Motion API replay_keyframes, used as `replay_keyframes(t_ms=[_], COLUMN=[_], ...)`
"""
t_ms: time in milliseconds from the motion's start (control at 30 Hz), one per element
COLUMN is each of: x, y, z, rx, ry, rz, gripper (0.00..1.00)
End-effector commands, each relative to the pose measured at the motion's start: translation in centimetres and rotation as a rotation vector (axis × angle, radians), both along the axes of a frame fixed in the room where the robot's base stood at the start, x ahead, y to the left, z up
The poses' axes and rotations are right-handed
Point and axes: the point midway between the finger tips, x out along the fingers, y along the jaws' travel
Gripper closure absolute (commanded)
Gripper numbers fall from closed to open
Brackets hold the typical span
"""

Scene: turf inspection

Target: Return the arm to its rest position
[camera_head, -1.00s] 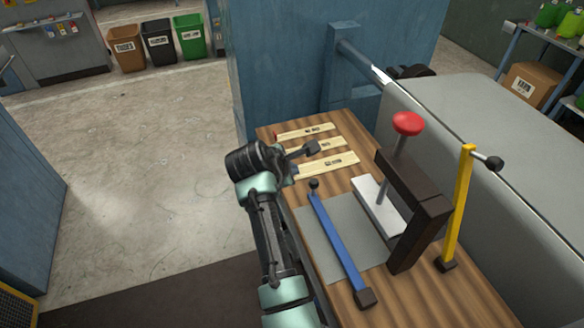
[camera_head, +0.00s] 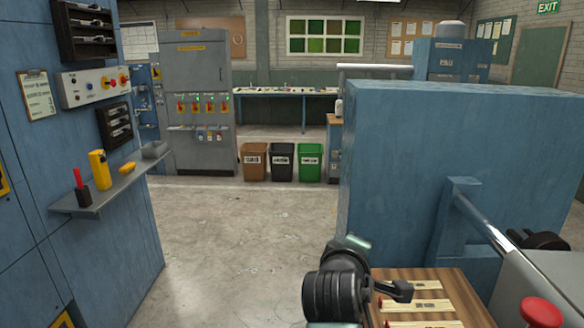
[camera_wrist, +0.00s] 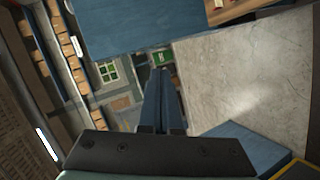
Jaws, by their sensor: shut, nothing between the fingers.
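My arm's dark wrist shows at the bottom of the head view, with my gripper (camera_head: 402,291) pointing right, over or just in front of the wooden bench top (camera_head: 390,273). In the wrist view my gripper's two blue-grey fingers (camera_wrist: 162,88) lie close together, with nothing between them. Pale labelled wooden strips (camera_head: 428,306) lie on the bench beside and beyond the gripper. Most of my arm is below the head view's lower edge.
A large blue cabinet (camera_head: 400,160) stands behind the bench. A red knob (camera_head: 541,311) and a grey machine body are at lower right. A blue wall panel with a shelf (camera_head: 110,187) is at left. Open concrete floor (camera_head: 235,250) lies between; brown, black and green bins stand beyond.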

Motion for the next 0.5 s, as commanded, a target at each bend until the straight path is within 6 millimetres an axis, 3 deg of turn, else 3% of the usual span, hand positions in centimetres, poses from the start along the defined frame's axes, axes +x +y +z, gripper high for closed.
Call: replay_keyframes(t_ms=[33,100,267,400,500], x=[-0.3,-1.1,-5.0,-10.6,-15.2], y=[1.5,3.2,6.8,9.5,10.8], z=[3.4,7.9,17.9,25.6,30.0], rx=[0.070,0.181,0.448,0.689,0.852], ry=[-0.120,-0.281,-0.620,-0.878,-1.029], rz=[0.011,0.030,0.116,0.236,0.339], gripper=[1.00,1.00,1.00,1.00,1.00])
